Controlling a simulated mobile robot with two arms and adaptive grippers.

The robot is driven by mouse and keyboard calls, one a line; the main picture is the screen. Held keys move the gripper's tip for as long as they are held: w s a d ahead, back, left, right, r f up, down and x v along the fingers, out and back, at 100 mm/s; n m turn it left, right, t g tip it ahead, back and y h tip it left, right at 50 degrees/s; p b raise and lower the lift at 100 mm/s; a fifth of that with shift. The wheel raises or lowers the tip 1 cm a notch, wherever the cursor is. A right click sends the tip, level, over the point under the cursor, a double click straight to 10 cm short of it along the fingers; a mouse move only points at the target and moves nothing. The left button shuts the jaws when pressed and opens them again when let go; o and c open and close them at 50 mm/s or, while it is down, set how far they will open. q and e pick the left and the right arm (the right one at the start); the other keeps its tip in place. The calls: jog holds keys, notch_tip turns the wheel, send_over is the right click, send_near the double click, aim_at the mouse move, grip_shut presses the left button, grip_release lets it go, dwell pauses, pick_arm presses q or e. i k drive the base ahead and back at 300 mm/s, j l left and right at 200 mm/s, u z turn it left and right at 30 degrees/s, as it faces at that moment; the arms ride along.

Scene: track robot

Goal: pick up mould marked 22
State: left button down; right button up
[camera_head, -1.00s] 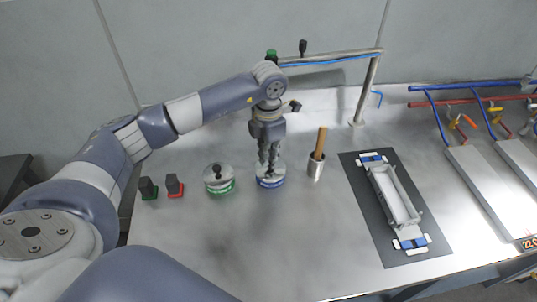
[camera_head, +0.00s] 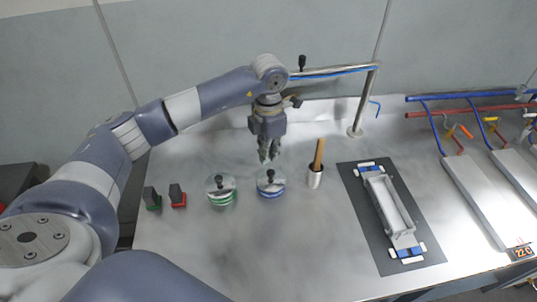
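A grey trough-shaped mould (camera_head: 388,203) lies on a dark mat (camera_head: 425,225) right of centre, with blue and white clamp pieces at both ends. I can read no number on it. A small orange display (camera_head: 522,251) at the far right seems to read 22. My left gripper (camera_head: 268,158) hangs fingers down, just above and behind a blue-banded round pot (camera_head: 271,190) with a black knob. It holds nothing that I can see, and its finger gap is too small to judge. My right gripper is not in view.
A green-banded pot (camera_head: 221,198) stands left of the blue one. Small green (camera_head: 152,198) and red (camera_head: 177,195) blocks are further left. A cup with a wooden handle (camera_head: 315,176) stands to the right. Pale slabs (camera_head: 472,195) and pipes (camera_head: 470,114) fill the right side. The front table is clear.

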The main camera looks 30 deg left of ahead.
aim_at(401, 228)
jog(key=k+l, duration=0.5)
jog(key=k, duration=0.15)
jog(key=k+l, duration=0.5)
jog(key=k, duration=0.2)
